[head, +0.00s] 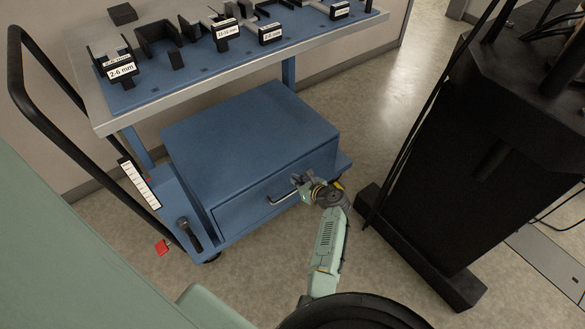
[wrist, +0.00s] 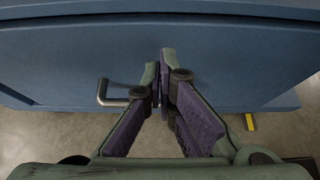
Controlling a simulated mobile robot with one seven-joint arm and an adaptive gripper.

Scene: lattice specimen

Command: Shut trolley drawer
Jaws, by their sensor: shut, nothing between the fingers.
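The blue trolley drawer (head: 240,205) sits in the box on the trolley's lower shelf, and its front looks flush or nearly flush with the box. Its front also fills much of the wrist view (wrist: 235,65). The dark bar handle (head: 283,198) is on the front; part of it shows left of my fingers in the wrist view (wrist: 112,100). My gripper (head: 299,181) is shut and empty, right of the handle. In the wrist view its fingertips (wrist: 163,58) are together, at or very near the drawer front; contact cannot be told.
The trolley's upper shelf (head: 200,85) carries labelled black holders above the drawer box. A black push handle (head: 45,125) rises at the left. A large black cabinet (head: 480,150) stands to the right. Clear floor (head: 375,125) lies between trolley and cabinet.

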